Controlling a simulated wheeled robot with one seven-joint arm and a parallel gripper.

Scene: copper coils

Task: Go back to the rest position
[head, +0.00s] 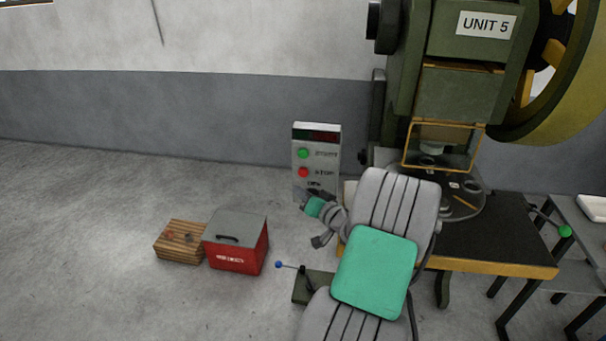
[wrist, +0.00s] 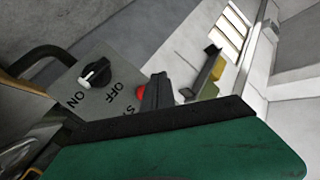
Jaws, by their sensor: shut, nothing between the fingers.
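My gripper (head: 318,193) is shut and empty, low in front of the control box (head: 299,179), and hides the box's lower part. In the wrist view my dark fingers (wrist: 155,92) stand beside the red STOP button (wrist: 140,92), partly covering its label. I cannot tell whether they touch the box. A black knob (wrist: 95,73) with a white mark sits near the words ON and OFF. In the head view the green START button (head: 303,153) and the red STOP button (head: 303,172) show above my gripper. My arm reaches up from the bottom of the picture.
A green press (head: 460,95) marked UNIT 5 stands right, behind a dark-topped table (head: 490,248). A lever with a blue knob (head: 279,265) is close to my arm. A red box (head: 237,258) and wooden crate (head: 172,250) stand left. The floor at far left is clear.

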